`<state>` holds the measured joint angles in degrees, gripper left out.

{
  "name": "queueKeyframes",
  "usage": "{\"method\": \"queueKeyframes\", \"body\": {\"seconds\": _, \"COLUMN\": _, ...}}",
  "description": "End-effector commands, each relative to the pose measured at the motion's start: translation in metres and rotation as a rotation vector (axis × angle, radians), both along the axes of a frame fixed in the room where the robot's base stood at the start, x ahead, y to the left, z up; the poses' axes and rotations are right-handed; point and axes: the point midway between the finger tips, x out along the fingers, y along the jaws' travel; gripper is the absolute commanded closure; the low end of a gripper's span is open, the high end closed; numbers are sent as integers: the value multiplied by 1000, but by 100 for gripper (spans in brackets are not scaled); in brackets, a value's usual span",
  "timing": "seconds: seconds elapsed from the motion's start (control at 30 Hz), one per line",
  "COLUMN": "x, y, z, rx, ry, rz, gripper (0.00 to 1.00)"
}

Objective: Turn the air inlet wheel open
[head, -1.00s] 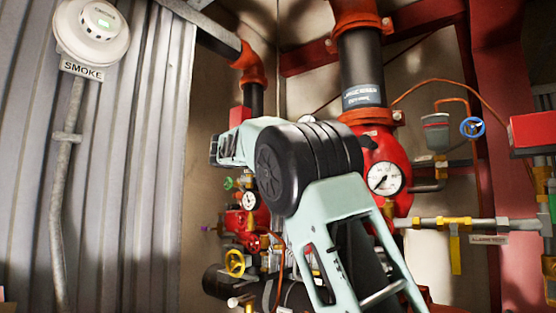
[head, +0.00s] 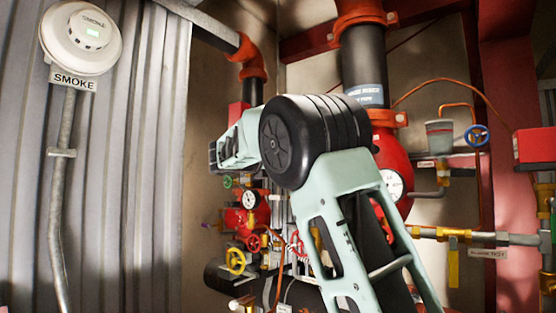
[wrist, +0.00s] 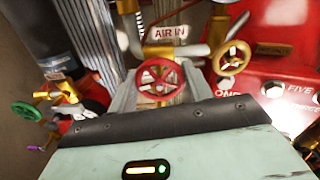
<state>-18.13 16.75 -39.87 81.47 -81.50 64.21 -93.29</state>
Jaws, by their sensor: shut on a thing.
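A red handwheel (wrist: 160,76) sits just below the white AIR IN label (wrist: 166,32) in the wrist view. My gripper (wrist: 160,90) is shut on this wheel, with a grey finger on its left and right sides. The wheel's face and spokes show between the fingers. Its lower edge is close to the dark edge of my gripper body. In the head view my arm crosses the middle, and I cannot make out the gripper there.
A yellow wheel (wrist: 234,58) is close on the right and a green wheel (wrist: 26,111) lies left. In the head view, a pressure gauge (head: 393,185) is partly behind my arm; a smoke detector (head: 80,38) hangs upper left.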

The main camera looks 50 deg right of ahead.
Motion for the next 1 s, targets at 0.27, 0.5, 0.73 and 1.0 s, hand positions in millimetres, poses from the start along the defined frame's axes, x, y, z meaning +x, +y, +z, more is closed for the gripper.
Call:
{"method": "queueKeyframes", "body": {"seconds": 0.27, "x": 0, "y": 1, "z": -3, "rx": 1, "ry": 65, "rz": 0, "gripper": 73}}
{"method": "queueKeyframes", "body": {"seconds": 0.5, "x": 0, "y": 1, "z": -4, "rx": -1, "ry": 73, "rz": -1, "gripper": 73}}
{"method": "queueKeyframes", "body": {"seconds": 0.73, "x": 0, "y": 1, "z": -4, "rx": -1, "ry": 73, "rz": -1, "gripper": 39}}
{"method": "queueKeyframes", "body": {"seconds": 1.0, "x": 0, "y": 0, "z": -2, "rx": -3, "ry": 70, "rz": 0, "gripper": 28}}
